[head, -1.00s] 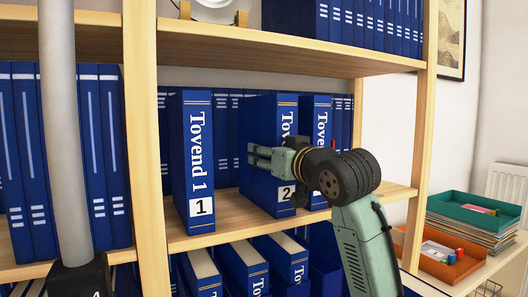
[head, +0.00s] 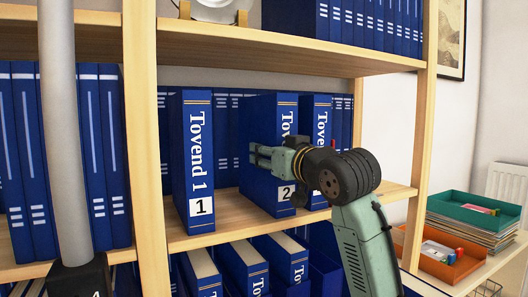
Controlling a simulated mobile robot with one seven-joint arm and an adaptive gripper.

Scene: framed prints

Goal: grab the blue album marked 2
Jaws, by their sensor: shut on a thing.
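The blue album marked 2 (head: 262,193) stands upright on the middle shelf, its spine partly hidden by my gripper and wrist. The white label with the 2 shows low on its spine. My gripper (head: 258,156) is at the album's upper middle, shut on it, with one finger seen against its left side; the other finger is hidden. The blue album marked 1 (head: 197,160) stands upright to the left, apart from it. Another blue album (head: 318,115) stands close to the right, its lower part covered by my wrist.
A row of blue binders (head: 228,130) stands behind the albums. Wooden uprights and the shelf above (head: 290,46) frame the space. More albums (head: 243,268) stand below. At right are an orange tray (head: 446,262) and a green tray (head: 474,216).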

